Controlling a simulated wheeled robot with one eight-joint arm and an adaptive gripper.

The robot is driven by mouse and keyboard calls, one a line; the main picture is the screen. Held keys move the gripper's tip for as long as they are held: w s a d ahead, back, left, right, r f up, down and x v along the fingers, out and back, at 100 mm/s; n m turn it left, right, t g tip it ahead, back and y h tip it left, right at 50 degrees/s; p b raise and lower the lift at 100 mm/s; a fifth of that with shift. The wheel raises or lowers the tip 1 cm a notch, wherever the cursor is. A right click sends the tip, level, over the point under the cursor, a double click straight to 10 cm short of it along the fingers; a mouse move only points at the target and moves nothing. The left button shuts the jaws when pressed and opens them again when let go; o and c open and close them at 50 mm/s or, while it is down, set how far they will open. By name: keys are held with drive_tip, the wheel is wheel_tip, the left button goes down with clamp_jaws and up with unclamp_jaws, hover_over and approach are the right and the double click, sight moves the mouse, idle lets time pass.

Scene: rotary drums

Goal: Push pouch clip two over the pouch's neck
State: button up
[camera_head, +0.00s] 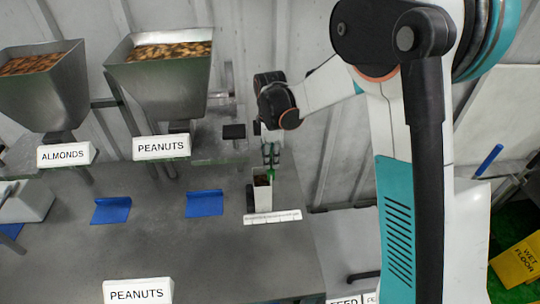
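A narrow pale upright pouch or holder (262,198) stands near the right end of the grey table, with dark brown contents showing at its top. A small green piece, likely the pouch clip (270,175), is at the right of its top edge. My gripper (270,160) points down directly above it, its fingertips at or just over the green piece. The fingers are too small to tell whether they are shut on it. The pouch's neck and how the clip sits on it cannot be made out.
A white label strip (272,217) lies in front of the pouch. Blue scoop-like pieces (205,203) (111,210) lie to the left. Steel hoppers of almonds (42,85) and peanuts (165,75) stand behind. A yellow wet-floor sign (518,262) is at far right. The table's middle is clear.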

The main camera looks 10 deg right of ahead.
drive_tip(key=o, duration=0.3)
drive_tip(key=shift+o, duration=0.2)
wheel_tip(320, 180, up, 12)
idle(0.4)
drive_tip(key=s+d+m+t+b, duration=0.4)
drive_tip(key=s+d+m+b, duration=0.4)
drive_tip(key=s, duration=0.5)
drive_tip(key=s+d+f+m+t+b, duration=0.1)
drive_tip(key=s+d+f+m+b, duration=0.1)
drive_tip(key=s+f+m, duration=0.2)
drive_tip(key=s+d+f+m+t+b, duration=0.2)
drive_tip(key=s+m, duration=0.4)
drive_tip(key=s, duration=0.3)
wheel_tip(320, 180, down, 2)
drive_tip(key=shift+d+b, duration=0.35)
drive_tip(key=shift+b, duration=0.25)
